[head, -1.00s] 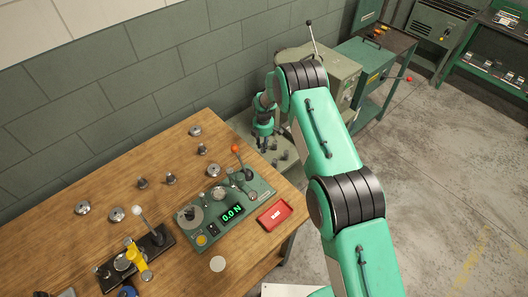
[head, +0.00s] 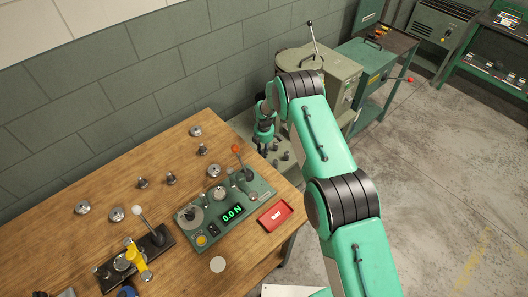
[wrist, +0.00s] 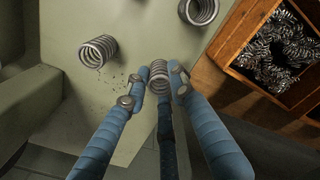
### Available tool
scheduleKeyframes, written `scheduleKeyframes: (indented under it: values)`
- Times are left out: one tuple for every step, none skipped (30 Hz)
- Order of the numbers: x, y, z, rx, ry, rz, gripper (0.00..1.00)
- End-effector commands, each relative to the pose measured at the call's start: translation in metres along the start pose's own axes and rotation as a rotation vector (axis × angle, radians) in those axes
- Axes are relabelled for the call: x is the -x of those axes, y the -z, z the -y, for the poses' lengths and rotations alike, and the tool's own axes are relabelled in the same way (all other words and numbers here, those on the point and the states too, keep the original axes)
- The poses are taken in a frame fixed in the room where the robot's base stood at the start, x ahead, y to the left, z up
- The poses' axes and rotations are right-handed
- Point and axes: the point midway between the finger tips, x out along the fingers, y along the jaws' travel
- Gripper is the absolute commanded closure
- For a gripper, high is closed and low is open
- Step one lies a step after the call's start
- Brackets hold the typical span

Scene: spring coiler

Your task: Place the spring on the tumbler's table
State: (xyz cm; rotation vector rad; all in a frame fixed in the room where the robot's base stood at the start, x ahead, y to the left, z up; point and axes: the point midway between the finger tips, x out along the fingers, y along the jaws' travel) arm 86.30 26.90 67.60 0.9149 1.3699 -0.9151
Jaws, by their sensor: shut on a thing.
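My gripper (wrist: 161,76) is shut on a small metal coil spring (wrist: 159,84), held between its fingertips in the wrist view. The fingers are blue with dark round joints. The pale green tumbler's table (wrist: 135,25) shows behind the spring; I cannot tell whether the spring touches it. In the head view my gripper (head: 263,146) hangs over the pale table (head: 236,124) beyond the wooden bench, too small there to show the spring.
Loose springs lie on the pale surface, one at left (wrist: 98,51) and one at top (wrist: 203,8). A wooden box (wrist: 226,70) full of springs is at right.

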Motion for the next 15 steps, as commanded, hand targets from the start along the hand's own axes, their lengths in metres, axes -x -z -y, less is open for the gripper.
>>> scheduleKeyframes:
  values:
    - [0.0007,0.0000,-0.0004,0.000,-0.001,0.000,1.00]
    - [0.0007,0.0000,-0.0004,0.000,-0.001,0.000,1.00]
    - [0.0007,0.0000,-0.0003,0.000,-0.001,0.000,1.00]
    - [0.0007,0.0000,-0.0003,0.000,-0.001,0.000,1.00]
    - [0.0007,0.0000,-0.0002,0.000,0.000,0.000,1.00]
    - [0.0005,0.0000,-0.0002,0.000,0.000,0.000,1.00]
    - [0.0001,0.0000,-0.0002,0.000,0.000,0.000,1.00]
    - [-0.0006,0.0000,-0.0003,0.000,0.000,0.000,1.00]
    - [-0.0017,0.0000,-0.0003,0.000,0.000,0.000,1.00]
    - [-0.0025,0.0000,-0.0003,0.000,-0.001,0.000,1.00]
    - [-0.0033,0.0000,-0.0004,0.000,-0.001,0.000,1.00]
    - [-0.0027,0.0000,-0.0003,0.000,0.000,0.000,0.71]
    - [-0.0025,0.0000,-0.0002,0.000,0.000,0.000,0.65]
    - [-0.0024,0.0000,-0.0002,0.000,0.000,0.000,0.59]
    - [-0.0023,0.0000,-0.0003,0.000,0.000,0.000,0.58]
